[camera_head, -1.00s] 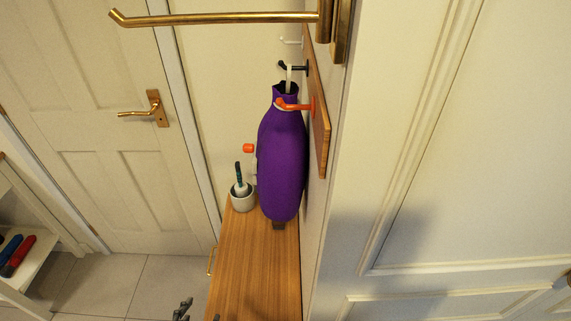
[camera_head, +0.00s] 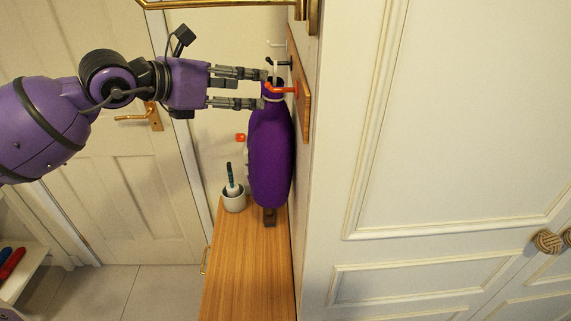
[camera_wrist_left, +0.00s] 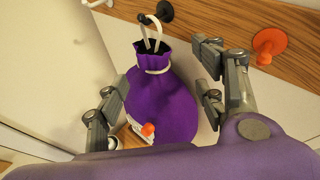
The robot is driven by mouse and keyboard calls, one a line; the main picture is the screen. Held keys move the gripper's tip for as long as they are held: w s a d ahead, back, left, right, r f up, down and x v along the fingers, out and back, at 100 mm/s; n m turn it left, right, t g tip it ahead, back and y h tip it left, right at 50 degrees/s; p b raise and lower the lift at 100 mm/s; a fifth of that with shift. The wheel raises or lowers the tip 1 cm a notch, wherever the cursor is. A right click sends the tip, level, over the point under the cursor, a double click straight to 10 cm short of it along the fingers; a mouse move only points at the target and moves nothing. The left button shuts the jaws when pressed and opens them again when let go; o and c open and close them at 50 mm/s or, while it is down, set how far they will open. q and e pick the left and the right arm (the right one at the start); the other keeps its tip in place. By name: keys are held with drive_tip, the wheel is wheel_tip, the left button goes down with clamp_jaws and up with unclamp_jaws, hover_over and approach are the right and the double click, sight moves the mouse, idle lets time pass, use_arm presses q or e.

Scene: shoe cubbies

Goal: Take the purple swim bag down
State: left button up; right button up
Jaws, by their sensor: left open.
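The purple swim bag (camera_head: 270,160) hangs upright against the wall beside a wooden hook rail (camera_head: 304,105). In the left wrist view, the bag (camera_wrist_left: 165,100) hangs by its white cord loop (camera_wrist_left: 150,33) from a black hook (camera_wrist_left: 165,11). An orange hook (camera_head: 285,89) shows by the bag's neck; it is right of the bag in the wrist view (camera_wrist_left: 268,42). My left gripper (camera_head: 263,90) is open at the bag's neck, with its fingers apart on either side. I cannot tell whether they touch it. My right gripper is not in view.
A wooden cabinet top (camera_head: 245,265) lies below the bag, holding a grey cup (camera_head: 234,200) with a brush-like item. An orange-topped item (camera_head: 240,137) is left of the bag. A white panelled door (camera_head: 430,130) stands at right.

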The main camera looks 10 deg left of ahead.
sight(264, 91)
use_arm(q)
drive_tip(key=shift+y, duration=0.5)
drive_tip(key=x, duration=0.5)
drive_tip(key=a+p+x, duration=0.1)
drive_tip(key=x, duration=0.2)
drive_tip(key=shift+w+d+f, duration=0.1)
drive_tip(key=shift+w+f, duration=0.05)
drive_tip(key=shift+f, duration=0.25)
drive_tip(key=shift+c, duration=1.3)
clamp_jaws()
drive_tip(key=shift+r, duration=0.1)
